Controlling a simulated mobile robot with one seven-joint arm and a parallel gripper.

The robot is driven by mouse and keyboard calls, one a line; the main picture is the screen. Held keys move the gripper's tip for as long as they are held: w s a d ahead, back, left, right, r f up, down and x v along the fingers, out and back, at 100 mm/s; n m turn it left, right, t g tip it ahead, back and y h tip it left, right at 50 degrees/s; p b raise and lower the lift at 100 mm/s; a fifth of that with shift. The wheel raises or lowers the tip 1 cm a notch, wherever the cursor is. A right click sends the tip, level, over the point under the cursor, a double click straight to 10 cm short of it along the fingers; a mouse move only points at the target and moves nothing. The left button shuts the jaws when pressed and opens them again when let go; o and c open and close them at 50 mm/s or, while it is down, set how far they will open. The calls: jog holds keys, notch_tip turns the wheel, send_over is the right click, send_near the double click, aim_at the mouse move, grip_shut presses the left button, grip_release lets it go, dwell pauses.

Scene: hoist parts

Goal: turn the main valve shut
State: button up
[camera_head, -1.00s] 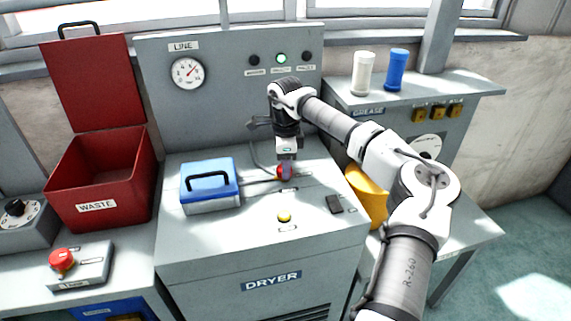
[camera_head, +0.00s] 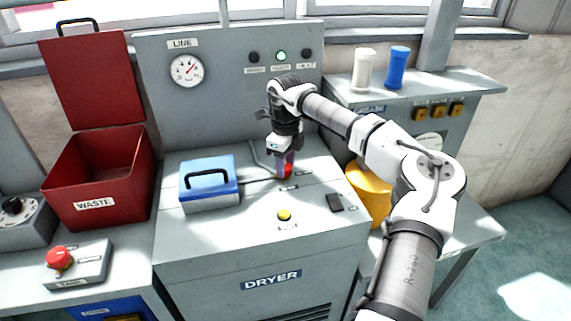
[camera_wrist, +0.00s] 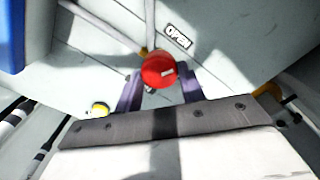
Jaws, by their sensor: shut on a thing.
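The main valve's red handle (camera_head: 287,171) stands on the grey top of the dryer cabinet, joined to a thin pipe from the left. In the wrist view it shows as a round red knob (camera_wrist: 158,70) with a pale mark on its face. My gripper (camera_head: 285,164) points down over the valve. In the wrist view my gripper (camera_wrist: 160,84) has its two purple fingers on either side of the red knob, shut on it. An "OPEN" label (camera_wrist: 177,36) lies beyond the knob. The valve body under the knob is mostly hidden.
A blue case (camera_head: 210,190) with a black handle stands left of the valve. A yellow button (camera_head: 284,215) and a dark block (camera_head: 335,202) are in front. The gauge (camera_head: 187,71) and a lit green lamp (camera_head: 281,56) are on the back panel.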

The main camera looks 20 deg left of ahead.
jog(key=m+b, duration=0.1)
jog(key=m, duration=0.5)
jog(key=shift+s, duration=0.1)
jog(key=m+b, duration=0.1)
jog(key=m, duration=0.5)
jog(key=shift+a, duration=0.1)
dwell(0.4)
jog(key=o, duration=1)
notch_tip(320, 180, up, 14)
jog(key=shift+f+b, duration=0.1)
jog(key=shift+b, duration=0.6)
